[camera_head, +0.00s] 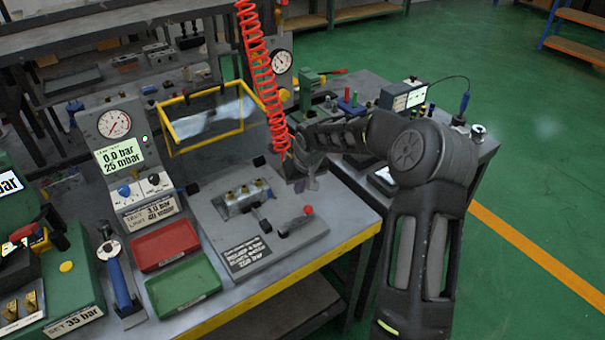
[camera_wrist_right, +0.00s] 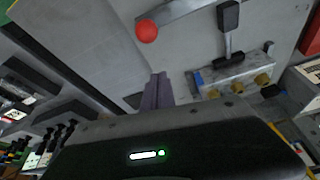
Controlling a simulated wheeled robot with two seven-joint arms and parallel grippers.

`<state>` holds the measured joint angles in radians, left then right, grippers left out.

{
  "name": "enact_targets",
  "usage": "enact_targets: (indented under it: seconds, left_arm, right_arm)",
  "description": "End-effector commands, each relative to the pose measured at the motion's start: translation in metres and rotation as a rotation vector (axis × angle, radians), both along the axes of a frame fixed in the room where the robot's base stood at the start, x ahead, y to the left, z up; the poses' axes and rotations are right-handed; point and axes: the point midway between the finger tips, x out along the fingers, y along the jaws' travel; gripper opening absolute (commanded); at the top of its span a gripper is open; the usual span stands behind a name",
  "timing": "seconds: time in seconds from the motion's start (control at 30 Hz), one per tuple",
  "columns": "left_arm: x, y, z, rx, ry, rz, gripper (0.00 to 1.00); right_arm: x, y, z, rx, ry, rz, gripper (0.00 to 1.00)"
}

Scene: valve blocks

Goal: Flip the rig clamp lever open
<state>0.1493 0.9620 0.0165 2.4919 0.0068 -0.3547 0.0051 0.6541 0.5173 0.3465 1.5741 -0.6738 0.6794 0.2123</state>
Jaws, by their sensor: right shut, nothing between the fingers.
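The test rig (camera_head: 228,230) is a grey plate on the bench holding a metal valve block (camera_head: 243,197) with brass fittings. A black-handled lever (camera_head: 264,225) sits in front of the block; it also shows in the wrist view (camera_wrist_right: 229,16), its metal rod reaching to the block (camera_wrist_right: 236,76). A second lever ends in a red knob (camera_head: 308,210), also in the wrist view (camera_wrist_right: 146,31). I cannot tell for sure which is the clamp lever. My right gripper (camera_head: 306,184) is shut and empty above the rig's right side; its fingertips (camera_wrist_right: 158,78) touch neither lever.
A red tray (camera_head: 165,245) and a green tray (camera_head: 183,284) lie left of the rig. A yellow-framed clear guard (camera_head: 205,122) stands behind it. A red coiled hose (camera_head: 262,75) hangs close to my right gripper. A gauge panel (camera_head: 125,150) stands at the left.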

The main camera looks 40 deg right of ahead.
Motion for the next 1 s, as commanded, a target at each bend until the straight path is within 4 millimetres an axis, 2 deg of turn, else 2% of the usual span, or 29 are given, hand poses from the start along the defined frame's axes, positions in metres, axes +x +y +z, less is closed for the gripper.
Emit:
enact_targets:
  seconds: [0.1,0.3,0.77,1.0]
  left_arm:
    - [-0.001,0.0,0.009,0.002,0.003,0.0,0.22]
    - [-0.002,0.001,0.013,0.004,0.006,0.001,0.22]
    - [-0.002,0.001,0.012,0.003,0.005,0.001,0.22]
    - [-0.001,0.0,0.001,0.001,0.001,0.001,0.22]
  right_arm:
    - [-0.02,0.003,0.001,0.0,0.002,0.0,0.0]
    - [-0.037,0.008,-0.004,0.0,0.001,0.0,0.0]
    - [-0.039,0.009,-0.006,0.001,0.0,-0.003,0.0]
    - [-0.041,0.009,-0.008,-0.001,-0.001,-0.035,0.0]
